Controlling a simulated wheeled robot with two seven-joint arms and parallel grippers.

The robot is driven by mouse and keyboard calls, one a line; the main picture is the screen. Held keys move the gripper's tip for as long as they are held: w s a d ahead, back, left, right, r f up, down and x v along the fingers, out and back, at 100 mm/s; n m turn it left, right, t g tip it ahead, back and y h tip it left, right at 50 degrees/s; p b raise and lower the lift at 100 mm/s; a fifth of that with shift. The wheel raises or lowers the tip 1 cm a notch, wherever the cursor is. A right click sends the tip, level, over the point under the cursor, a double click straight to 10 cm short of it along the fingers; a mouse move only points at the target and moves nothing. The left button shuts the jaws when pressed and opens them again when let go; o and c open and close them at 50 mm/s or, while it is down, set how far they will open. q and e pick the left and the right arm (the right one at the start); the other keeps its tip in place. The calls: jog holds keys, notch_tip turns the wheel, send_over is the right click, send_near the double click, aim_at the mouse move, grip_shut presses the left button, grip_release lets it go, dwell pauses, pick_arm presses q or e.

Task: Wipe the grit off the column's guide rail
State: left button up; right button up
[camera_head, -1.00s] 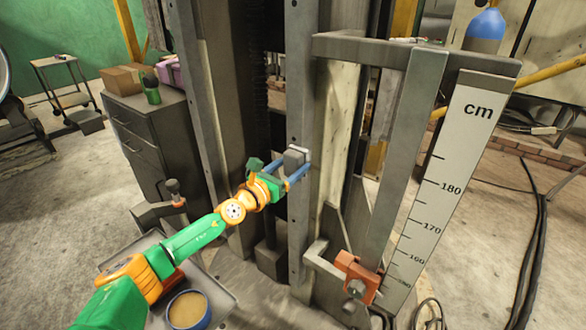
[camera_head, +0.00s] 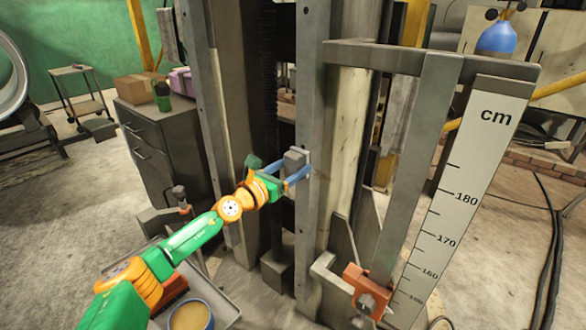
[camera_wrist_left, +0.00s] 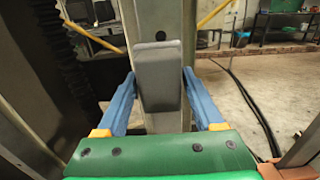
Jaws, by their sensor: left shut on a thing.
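The column's guide rail (camera_head: 312,75) is a tall grey steel upright with bolt holes, right of centre in the head view; it also shows in the left wrist view (camera_wrist_left: 157,20). My left gripper (camera_head: 294,168) is shut on a grey block-like pad (camera_head: 294,158), its blue fingers on either side. The pad (camera_wrist_left: 158,75) is in front of the rail's face and hides part of it; I cannot tell whether it touches. No grit can be made out on the rail. My right gripper is not in view.
A tray (camera_head: 226,302) with a round blue-rimmed tub (camera_head: 190,316) is at lower left. An orange clamp (camera_head: 367,287) sits on a bracket right of the rail's foot. A centimetre scale board (camera_head: 478,165) stands at right. A dark cabinet (camera_head: 165,145) is at left.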

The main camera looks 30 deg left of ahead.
pick_arm(q)
jog(key=shift+r, duration=0.25)
jog(key=s, duration=0.6)
jog(key=shift+a, duration=0.4)
jog(key=shift+f, duration=0.1)
jog(key=s+b, duration=0.2)
jog(key=s, duration=0.1)
jog(key=shift+a, duration=0.15)
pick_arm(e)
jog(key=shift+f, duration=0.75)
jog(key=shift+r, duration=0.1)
